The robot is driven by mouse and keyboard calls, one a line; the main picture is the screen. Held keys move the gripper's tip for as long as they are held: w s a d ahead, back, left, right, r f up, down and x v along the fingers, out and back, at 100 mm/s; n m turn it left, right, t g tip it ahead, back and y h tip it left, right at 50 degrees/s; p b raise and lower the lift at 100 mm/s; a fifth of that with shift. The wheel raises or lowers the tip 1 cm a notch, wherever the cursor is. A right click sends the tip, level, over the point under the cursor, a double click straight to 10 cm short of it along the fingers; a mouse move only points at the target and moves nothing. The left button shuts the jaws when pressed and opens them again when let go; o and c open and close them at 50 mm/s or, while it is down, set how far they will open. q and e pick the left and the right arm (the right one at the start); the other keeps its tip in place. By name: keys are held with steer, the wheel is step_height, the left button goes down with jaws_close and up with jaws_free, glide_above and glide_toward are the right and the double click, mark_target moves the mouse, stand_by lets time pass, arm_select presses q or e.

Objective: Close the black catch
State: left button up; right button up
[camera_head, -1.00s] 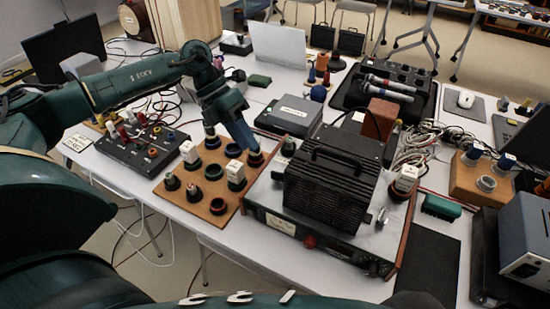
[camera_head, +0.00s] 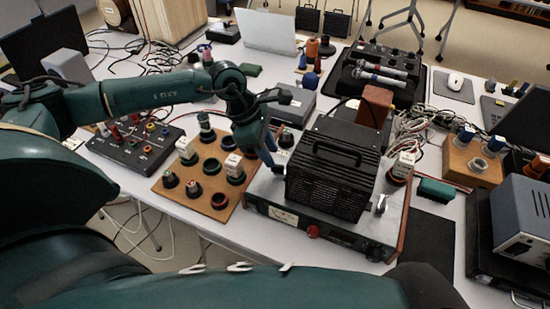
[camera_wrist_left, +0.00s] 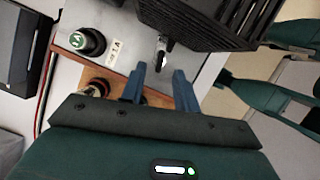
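The black box (camera_head: 334,170) with a top handle sits on a grey device (camera_head: 325,228) with a front panel. In the left wrist view a small dark, shiny catch (camera_wrist_left: 161,50) stands on the device's top beside the black box. It looks raised, but its exact angle is hard to tell. In the head view it is mostly hidden by my gripper. A silver catch (camera_head: 381,204) shows on the box's other side. My left gripper (camera_head: 273,164) hangs at the device's left edge. Its blue fingers (camera_wrist_left: 159,86) are apart and empty, just short of the catch. My right gripper is not in view.
A wooden board (camera_head: 205,198) with several rings and white-labelled plugs lies left of the device. A black knob with a green top (camera_wrist_left: 85,42) stands near the catch. A black control box (camera_head: 136,147) is farther left; a brown block (camera_head: 375,106) stands behind.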

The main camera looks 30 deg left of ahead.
mark_target(277, 165)
arm_select(q)
steer(key=shift+x, duration=2.05)
steer(key=shift+c, duration=0.3)
jaws_close()
